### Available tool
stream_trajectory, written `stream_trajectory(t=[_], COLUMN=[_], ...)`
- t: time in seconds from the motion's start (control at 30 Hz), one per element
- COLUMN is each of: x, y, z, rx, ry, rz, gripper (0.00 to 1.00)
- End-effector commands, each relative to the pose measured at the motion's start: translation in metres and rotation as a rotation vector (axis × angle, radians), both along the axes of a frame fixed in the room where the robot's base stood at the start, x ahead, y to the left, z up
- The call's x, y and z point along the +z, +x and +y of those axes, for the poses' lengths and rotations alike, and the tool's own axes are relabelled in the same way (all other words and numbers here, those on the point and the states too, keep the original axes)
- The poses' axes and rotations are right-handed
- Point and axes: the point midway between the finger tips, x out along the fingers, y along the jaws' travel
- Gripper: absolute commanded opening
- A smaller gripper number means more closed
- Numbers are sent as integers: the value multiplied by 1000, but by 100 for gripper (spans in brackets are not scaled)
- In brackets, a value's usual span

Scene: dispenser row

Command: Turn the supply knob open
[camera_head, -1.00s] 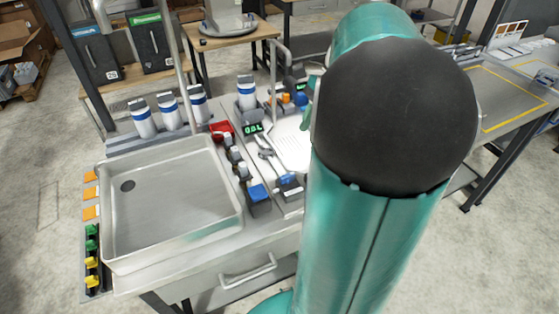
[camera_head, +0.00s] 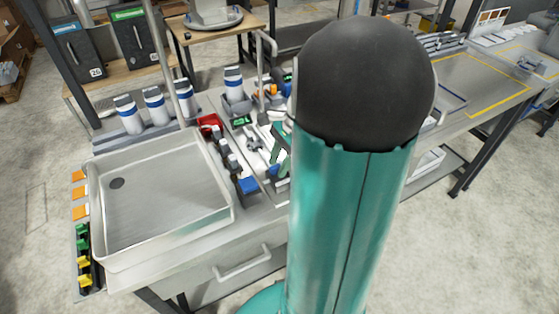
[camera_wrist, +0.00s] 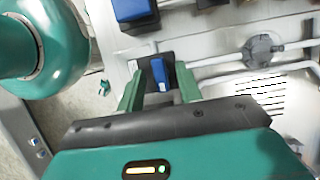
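A small blue knob (camera_wrist: 158,74) on a dark square base sits on the metal panel in the wrist view. I take it to be the supply knob, though no label is readable. My gripper (camera_wrist: 159,88) is open, with one green fingertip on each side of the knob and gaps visible between. I cannot tell how far the tips reach around it. In the head view my gripper (camera_head: 280,150) points down at the dispenser bench, and my arm hides much of the area. A bit of blue (camera_head: 274,170) shows just below the fingers there.
A larger blue block (camera_wrist: 133,10) stands near the knob, and it also shows in the head view (camera_head: 248,185). A pipe with a round grey fitting (camera_wrist: 262,48) runs to the right. A metal sink tray (camera_head: 165,195), white bottles (camera_head: 154,105) and a green display (camera_head: 241,120) are left of my arm.

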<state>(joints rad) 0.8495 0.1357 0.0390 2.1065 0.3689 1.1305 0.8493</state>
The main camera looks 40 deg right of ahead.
Motion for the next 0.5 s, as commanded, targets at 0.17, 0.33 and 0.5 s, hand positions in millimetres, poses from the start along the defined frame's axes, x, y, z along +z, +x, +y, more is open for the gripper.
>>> stream_trajectory(t=[0.17,0.33,0.5], x=[0,0,0], y=[0,0,0], z=[0,0,0], rx=[0,0,1], ry=[0,0,0], rz=[0,0,1], gripper=[35,6,0])
